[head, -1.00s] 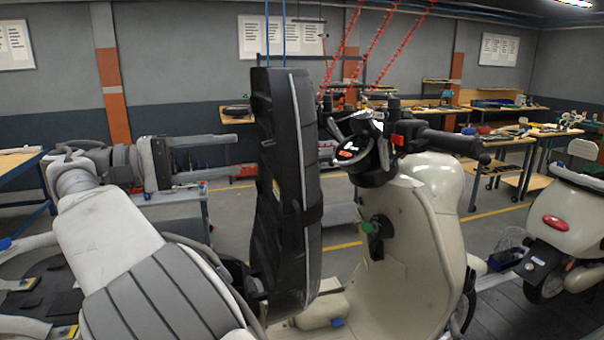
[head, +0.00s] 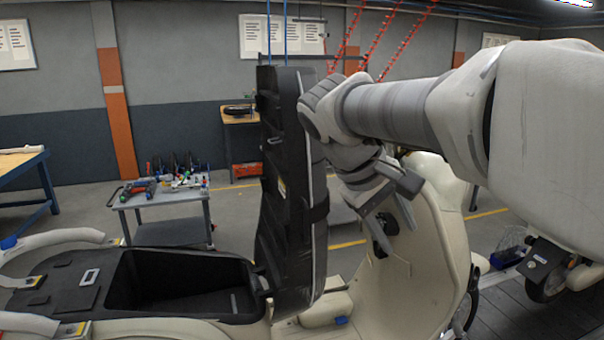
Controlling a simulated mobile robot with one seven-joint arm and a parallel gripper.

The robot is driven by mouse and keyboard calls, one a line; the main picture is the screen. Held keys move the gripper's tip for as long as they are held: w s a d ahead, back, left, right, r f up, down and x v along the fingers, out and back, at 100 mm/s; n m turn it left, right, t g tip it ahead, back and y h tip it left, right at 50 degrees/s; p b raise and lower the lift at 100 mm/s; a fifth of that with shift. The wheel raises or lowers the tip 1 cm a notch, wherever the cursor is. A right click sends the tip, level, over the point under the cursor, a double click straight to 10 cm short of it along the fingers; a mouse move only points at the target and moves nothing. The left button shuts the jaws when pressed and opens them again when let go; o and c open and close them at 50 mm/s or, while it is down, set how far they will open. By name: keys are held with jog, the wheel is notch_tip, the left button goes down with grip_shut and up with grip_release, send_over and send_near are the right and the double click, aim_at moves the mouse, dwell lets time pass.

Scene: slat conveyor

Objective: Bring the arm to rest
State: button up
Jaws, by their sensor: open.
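My gripper (head: 390,238) is in the head view, right of centre. Its two fingers point down and are spread apart, with nothing seen between them. It hangs in front of the cream leg shield of a scooter (head: 420,265), just right of the scooter's raised black seat (head: 285,190). I cannot tell whether the gripper touches the scooter. My arm reaches in from the right edge and hides the handlebars and much of the right background.
The scooter's open black storage bin (head: 185,283) lies below the raised seat. A grey cart (head: 165,200) with tools stands behind at left. A blue-framed bench (head: 22,172) is at far left. Another scooter (head: 545,270) is partly hidden at right. Floor around the cart is clear.

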jog(key=s+f+m+t+y, duration=0.1)
jog(key=s+f+m+y, duration=0.1)
jog(key=s+f, duration=0.3)
jog(key=s+f+m+t+y, duration=0.1)
jog(key=s+f+y, duration=0.3)
jog(key=s, duration=0.7)
jog(key=shift+a+f+m+t, duration=0.2)
jog(key=shift+f+m+t, duration=0.2)
jog(key=shift+f+m, duration=0.4)
